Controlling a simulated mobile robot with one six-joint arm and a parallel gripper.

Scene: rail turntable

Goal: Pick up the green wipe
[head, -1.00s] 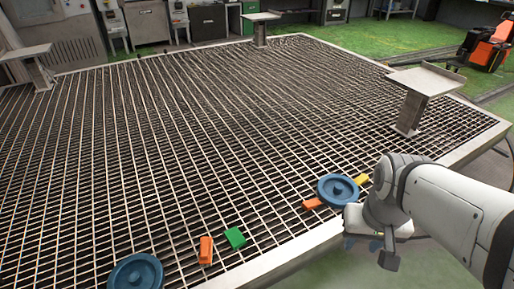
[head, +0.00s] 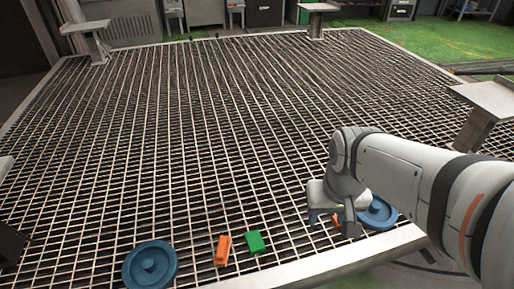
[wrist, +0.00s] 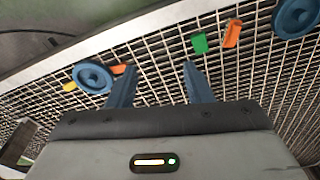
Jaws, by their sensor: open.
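The green wipe (head: 255,242) is a small green block lying on the metal grating near its front edge. It also shows in the wrist view (wrist: 200,43), beyond the tip of the right finger. My gripper (head: 331,220) is above the grating, to the right of the green wipe and apart from it. In the wrist view its two blue fingers (wrist: 159,67) are spread with nothing between them. In the head view my arm partly hides the fingers.
An orange block (head: 222,250) lies just left of the green wipe, with a blue wheel-like disc (head: 150,266) further left. Another blue disc (head: 378,213) and an orange piece (head: 336,219) are by my gripper. The grating's middle is clear.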

